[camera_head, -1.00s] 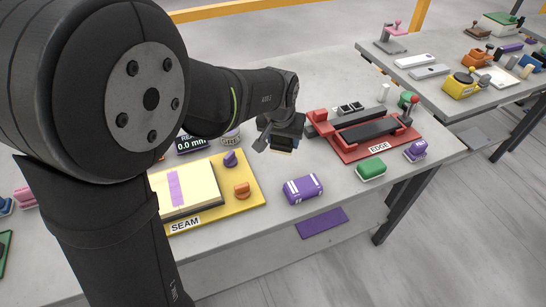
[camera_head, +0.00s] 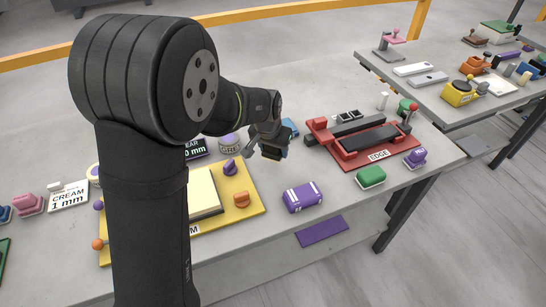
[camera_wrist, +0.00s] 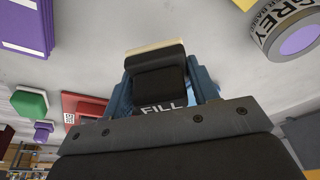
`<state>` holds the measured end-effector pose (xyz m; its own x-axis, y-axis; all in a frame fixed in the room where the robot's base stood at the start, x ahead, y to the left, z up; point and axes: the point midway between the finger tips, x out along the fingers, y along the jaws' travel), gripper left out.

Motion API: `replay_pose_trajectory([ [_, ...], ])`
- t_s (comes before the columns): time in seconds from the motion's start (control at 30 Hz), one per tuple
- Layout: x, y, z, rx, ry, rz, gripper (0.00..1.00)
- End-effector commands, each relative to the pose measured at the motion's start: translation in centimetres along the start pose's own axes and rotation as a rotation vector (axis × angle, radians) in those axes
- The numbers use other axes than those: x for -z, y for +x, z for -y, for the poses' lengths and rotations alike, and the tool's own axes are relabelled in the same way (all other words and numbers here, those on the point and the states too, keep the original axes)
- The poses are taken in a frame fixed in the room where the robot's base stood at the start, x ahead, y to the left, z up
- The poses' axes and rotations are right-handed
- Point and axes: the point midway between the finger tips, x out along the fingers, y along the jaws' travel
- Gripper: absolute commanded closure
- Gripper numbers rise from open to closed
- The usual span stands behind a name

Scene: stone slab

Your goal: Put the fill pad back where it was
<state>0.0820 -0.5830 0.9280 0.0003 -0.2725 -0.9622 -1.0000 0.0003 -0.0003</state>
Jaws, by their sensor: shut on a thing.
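My gripper (camera_head: 268,147) is above the slab, between the yellow SEAM board (camera_head: 240,178) and the red EDGE device (camera_head: 345,148). It is shut on the fill pad (camera_wrist: 158,78), a dark block with a pale cream face and a FILL label. The pad also shows small under the gripper in the head view (camera_head: 271,153). The pad appears clear of the slab. My arm hides part of the SEAM board.
A purple striped block (camera_head: 302,197) and a green block (camera_head: 370,176) stand near the front edge. A GREY tin (camera_head: 230,144) stands behind the SEAM board. A blue thing (camera_head: 290,125) shows behind my gripper. A purple patch (camera_head: 322,230) lies below the slab's front edge.

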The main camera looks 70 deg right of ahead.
Motion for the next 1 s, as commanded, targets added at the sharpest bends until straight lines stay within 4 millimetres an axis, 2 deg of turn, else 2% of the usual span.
replay_pose_trajectory([
  [0.17,-0.3,1.3,0.2,-0.001,0.001,0.003,0.71],
  [0.37,-1.0,3.9,0.1,0.000,0.000,0.001,0.71],
  [0.73,-1.1,4.3,0.1,0.000,0.000,-0.001,0.71],
  [0.77,-1.1,4.3,0.1,0.000,0.000,-0.001,0.42],
  [0.83,-1.1,4.3,0.1,0.000,0.000,-0.001,0.28],
  [0.87,-1.1,4.3,0.1,0.000,0.000,-0.001,0.24],
  [1.0,-1.1,4.2,0.1,0.000,0.000,-0.001,0.24],
])
